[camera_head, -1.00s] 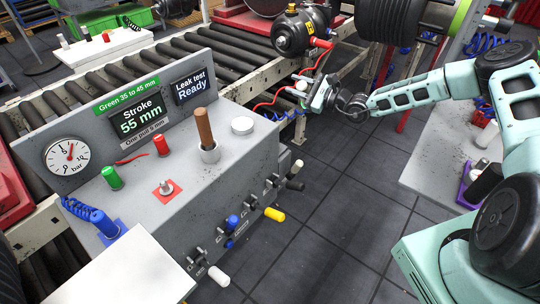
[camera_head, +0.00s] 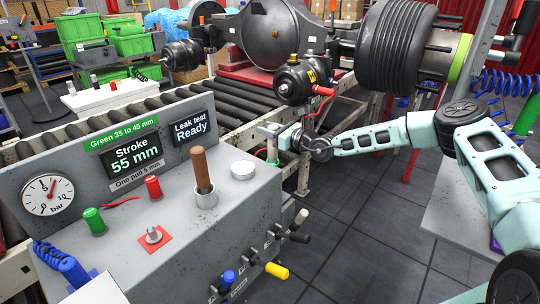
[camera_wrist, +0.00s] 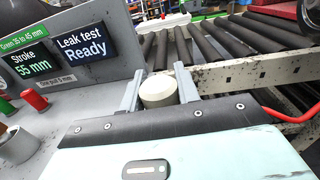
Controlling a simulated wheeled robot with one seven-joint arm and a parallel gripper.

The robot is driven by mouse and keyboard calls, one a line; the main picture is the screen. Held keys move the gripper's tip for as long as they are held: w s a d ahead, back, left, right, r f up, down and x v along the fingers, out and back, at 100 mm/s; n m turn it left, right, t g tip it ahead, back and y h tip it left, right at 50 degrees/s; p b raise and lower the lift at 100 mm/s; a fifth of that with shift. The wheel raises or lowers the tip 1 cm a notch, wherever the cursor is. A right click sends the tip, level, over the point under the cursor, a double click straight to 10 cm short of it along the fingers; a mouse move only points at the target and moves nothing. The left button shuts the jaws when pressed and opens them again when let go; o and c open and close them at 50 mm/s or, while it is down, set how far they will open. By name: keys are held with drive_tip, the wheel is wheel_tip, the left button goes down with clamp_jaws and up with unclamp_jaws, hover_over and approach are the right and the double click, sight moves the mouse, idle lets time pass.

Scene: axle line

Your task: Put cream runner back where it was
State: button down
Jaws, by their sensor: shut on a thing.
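The cream runner (camera_wrist: 158,90) is a short, pale cylinder seen in the wrist view between the two grey fingers of my gripper (camera_wrist: 160,88). My gripper is shut on it. In the head view my gripper (camera_head: 272,132) is in the air just beyond the far right end of the grey test bench (camera_head: 120,262), near the roller conveyor's edge. On the bench stand a green runner (camera_head: 94,221), a red runner (camera_head: 153,187) and a red square with a metal stub (camera_head: 153,237).
A wooden handle (camera_head: 201,170) stands in a metal cup beside a white disc (camera_head: 242,170) on the bench. Valve levers, one yellow (camera_head: 277,270), stick out of its side. A black canister (camera_head: 297,82) with a red hose hangs behind my gripper.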

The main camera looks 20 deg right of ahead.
sight(270, 143)
drive_tip(key=shift+f, duration=2.8)
drive_tip(key=c, duration=1)
unclamp_jaws()
drive_tip(key=shift+f, duration=0.1)
drive_tip(key=shift+s+d+r, duration=0.2)
drive_tip(key=shift+s, duration=0.05)
drive_tip(key=shift+p+v, duration=3.8)
drive_tip(key=shift+v, duration=1.9)
drive_tip(key=shift+f, duration=0.1)
